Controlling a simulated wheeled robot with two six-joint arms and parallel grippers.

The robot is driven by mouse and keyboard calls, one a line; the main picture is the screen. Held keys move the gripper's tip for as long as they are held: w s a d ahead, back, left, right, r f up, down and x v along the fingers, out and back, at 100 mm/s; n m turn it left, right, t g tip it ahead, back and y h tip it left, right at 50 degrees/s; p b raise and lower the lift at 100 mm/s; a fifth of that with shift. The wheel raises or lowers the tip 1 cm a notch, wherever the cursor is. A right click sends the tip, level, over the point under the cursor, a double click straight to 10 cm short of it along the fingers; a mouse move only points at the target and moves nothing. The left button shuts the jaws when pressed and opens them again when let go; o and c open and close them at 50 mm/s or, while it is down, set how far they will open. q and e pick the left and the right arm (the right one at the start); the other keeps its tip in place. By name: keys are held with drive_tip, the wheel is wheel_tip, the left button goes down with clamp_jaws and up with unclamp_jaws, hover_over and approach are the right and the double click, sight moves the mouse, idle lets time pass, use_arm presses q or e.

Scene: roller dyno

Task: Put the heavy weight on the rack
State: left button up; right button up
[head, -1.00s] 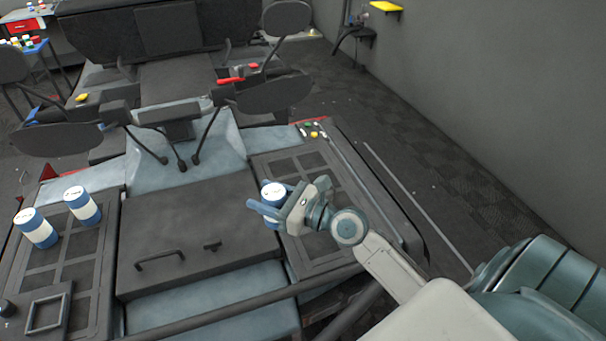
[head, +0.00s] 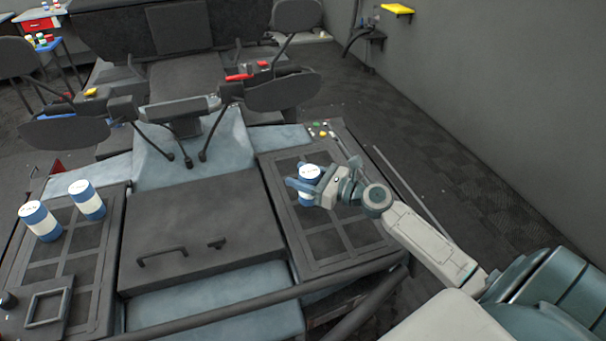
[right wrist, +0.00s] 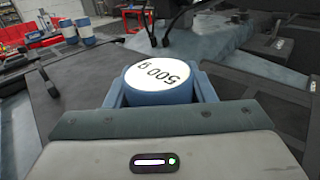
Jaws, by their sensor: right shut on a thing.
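My right gripper (head: 306,186) is shut on a blue and white cylindrical weight (head: 310,172) above the right grid panel (head: 352,236) of the machine. Two more blue and white weights, the outer one (head: 40,222) and the inner one (head: 87,200), stand on the left grid panel (head: 72,262). I cannot read their labels. Which thing is the rack is not clear. My left gripper is not in view.
A dark lid with a handle (head: 162,256) lies between the panels. A dark bar (head: 230,312) crosses the front. Mirrors on arms (head: 283,90) stand behind.

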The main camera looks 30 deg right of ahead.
drive_tip(key=shift+f, duration=0.15)
drive_tip(key=shift+f, duration=0.1)
drive_tip(key=o, duration=1.3)
drive_tip(key=shift+o, duration=0.2)
